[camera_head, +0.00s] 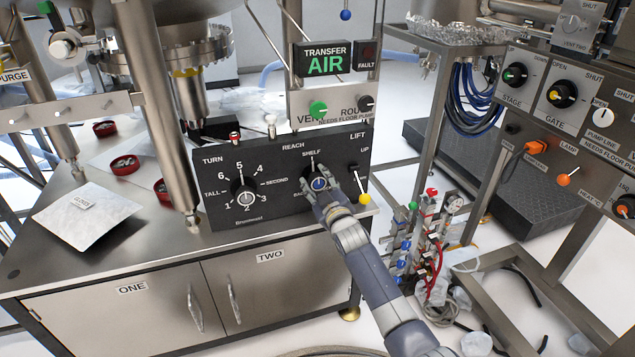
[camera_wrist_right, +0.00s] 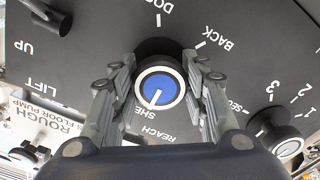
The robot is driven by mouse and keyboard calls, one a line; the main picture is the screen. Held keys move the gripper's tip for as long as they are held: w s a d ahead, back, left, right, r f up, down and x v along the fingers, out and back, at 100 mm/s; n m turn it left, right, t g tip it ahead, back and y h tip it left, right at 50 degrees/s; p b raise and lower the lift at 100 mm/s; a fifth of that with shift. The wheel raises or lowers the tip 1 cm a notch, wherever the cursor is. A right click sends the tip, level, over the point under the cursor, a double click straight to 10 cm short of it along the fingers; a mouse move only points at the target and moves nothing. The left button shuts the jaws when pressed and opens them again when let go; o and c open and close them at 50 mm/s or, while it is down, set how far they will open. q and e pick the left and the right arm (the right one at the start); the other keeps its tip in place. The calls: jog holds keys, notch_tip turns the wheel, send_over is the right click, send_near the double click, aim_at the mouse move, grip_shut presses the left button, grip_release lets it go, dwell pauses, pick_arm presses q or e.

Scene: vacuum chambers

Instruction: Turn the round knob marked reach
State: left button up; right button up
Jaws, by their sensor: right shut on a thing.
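The round reach knob (camera_head: 319,184) is on the right half of the black panel (camera_head: 290,214), below the words REACH and SHELF. It has a dark body, a pale ring and a blue cap. It also shows in the right wrist view (camera_wrist_right: 161,87), where the picture is upside down and its white line points down and slightly left, toward the SHELF lettering. My right gripper (camera_head: 318,186) is at the knob, with a finger on either side of it, shut on it. The fingers (camera_wrist_right: 162,78) hide parts of the knob's sides and some lettering. My left gripper is not in view.
The numbered TURN knob (camera_head: 245,194) sits to the left on the same panel. The yellow-tipped LIFT lever (camera_head: 364,197) is close on the right. A thick steel post (camera_head: 168,120) stands left of the panel. A TRANSFER AIR sign (camera_head: 324,60) is above.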

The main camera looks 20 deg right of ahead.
jog(key=o, duration=1.1)
jog(key=shift+s, duration=0.15)
jog(key=s, duration=1.1)
jog(key=shift+s+d, duration=0.25)
jog(key=shift+s, duration=0.1)
